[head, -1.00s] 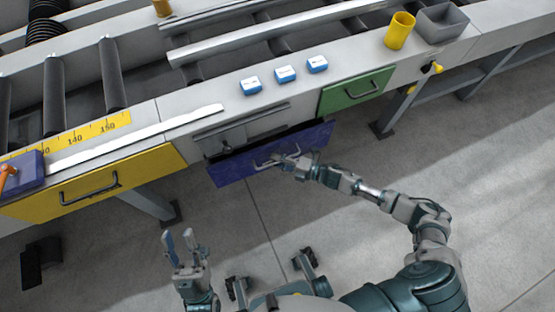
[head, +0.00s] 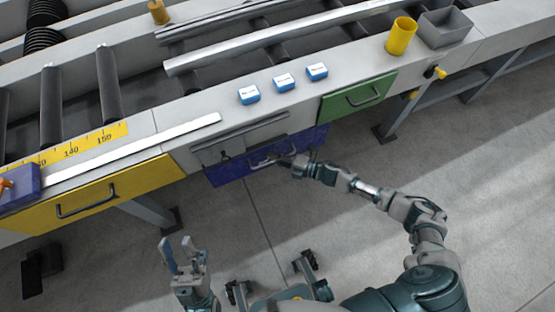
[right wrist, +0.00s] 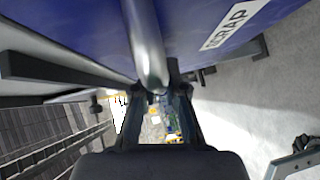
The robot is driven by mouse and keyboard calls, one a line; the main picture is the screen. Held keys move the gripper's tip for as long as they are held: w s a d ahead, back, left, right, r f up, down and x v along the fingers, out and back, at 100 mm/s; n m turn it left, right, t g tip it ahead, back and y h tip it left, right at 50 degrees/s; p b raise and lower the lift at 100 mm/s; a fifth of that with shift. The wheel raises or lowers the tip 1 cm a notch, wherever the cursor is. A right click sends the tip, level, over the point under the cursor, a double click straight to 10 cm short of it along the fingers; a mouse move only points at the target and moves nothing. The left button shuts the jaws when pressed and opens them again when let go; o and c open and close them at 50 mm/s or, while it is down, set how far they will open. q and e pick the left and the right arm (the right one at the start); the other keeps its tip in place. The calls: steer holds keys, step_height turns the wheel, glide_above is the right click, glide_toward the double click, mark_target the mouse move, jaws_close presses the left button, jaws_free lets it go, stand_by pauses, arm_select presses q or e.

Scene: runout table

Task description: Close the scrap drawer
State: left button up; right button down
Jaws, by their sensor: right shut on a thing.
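The scrap drawer (head: 228,174) is the blue-fronted drawer below the table edge in the head view. Its front also fills the top of the right wrist view (right wrist: 75,35), with a white SCRAP label (right wrist: 236,24). My left gripper (head: 178,250) is open and empty, low in the head view and well away from the drawer.
A yellow drawer (head: 115,191) is on the left and a green drawer (head: 355,97) on the right. Several blue-and-white boxes, a yellow cup (head: 401,37) and a grey bin (head: 445,27) stand on the table. The floor in front is mostly clear.

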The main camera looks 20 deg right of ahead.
steer(key=c, duration=1.2)
jaws_free()
steer(key=shift+a+f, duration=0.15)
steer(key=shift+a, duration=0.1)
steer(key=shift+s+d, duration=0.1)
steer(key=shift+d, duration=0.1)
arm_select(q)
steer(key=shift+a+f+y, duration=0.15)
steer(key=shift+a+y, duration=0.1)
steer(key=shift+y, duration=0.05)
arm_select(e)
steer(key=v, duration=1.1)
steer(key=shift+s, duration=0.25)
steer(key=shift+d, duration=0.1)
arm_select(q)
steer(key=shift+w, duration=0.1)
